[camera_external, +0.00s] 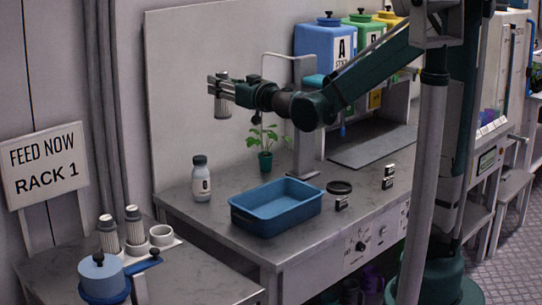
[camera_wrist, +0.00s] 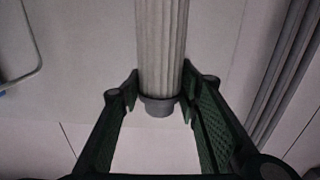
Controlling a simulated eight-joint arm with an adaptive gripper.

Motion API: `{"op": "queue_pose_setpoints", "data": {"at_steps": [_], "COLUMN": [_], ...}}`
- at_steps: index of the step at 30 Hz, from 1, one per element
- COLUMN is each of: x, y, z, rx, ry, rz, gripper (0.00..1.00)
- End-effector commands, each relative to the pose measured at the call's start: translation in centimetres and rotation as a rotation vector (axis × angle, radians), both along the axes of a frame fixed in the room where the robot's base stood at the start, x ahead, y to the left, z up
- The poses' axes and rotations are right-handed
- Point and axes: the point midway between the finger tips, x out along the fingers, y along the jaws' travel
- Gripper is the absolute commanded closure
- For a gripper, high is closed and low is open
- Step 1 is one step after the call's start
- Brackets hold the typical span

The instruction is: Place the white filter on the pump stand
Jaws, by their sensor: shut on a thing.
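My gripper (camera_external: 222,82) is raised over the workbench and shut on a white ribbed filter (camera_external: 222,108), which hangs from it well clear of the surface. In the wrist view the filter (camera_wrist: 162,50) stands between the two dark green fingers (camera_wrist: 160,95), with its grey end collar near the fingertips. At the lower left, a blue round pump-like unit (camera_external: 103,280) stands on the side table. I cannot tell which part is the pump stand.
Blue, green and yellow containers stand behind. A sign (camera_external: 45,165) stands at left. The side table's front right is clear.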

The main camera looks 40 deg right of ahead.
Motion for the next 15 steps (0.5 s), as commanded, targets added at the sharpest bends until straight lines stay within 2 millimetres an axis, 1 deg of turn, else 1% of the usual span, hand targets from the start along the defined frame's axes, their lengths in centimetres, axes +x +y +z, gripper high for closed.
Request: {"op": "queue_pose_setpoints", "data": {"at_steps": [1,8,15], "x": [0.3,1.6,2.5], "y": [0.8,3.8,7.3], "z": [0.0,0.0,0.0], "rx": [0.0,-0.001,-0.001], "ry": [0.0,0.002,0.003], "rz": [-0.003,-0.045,-0.091], "gripper": [0.81,0.81,0.81]}}
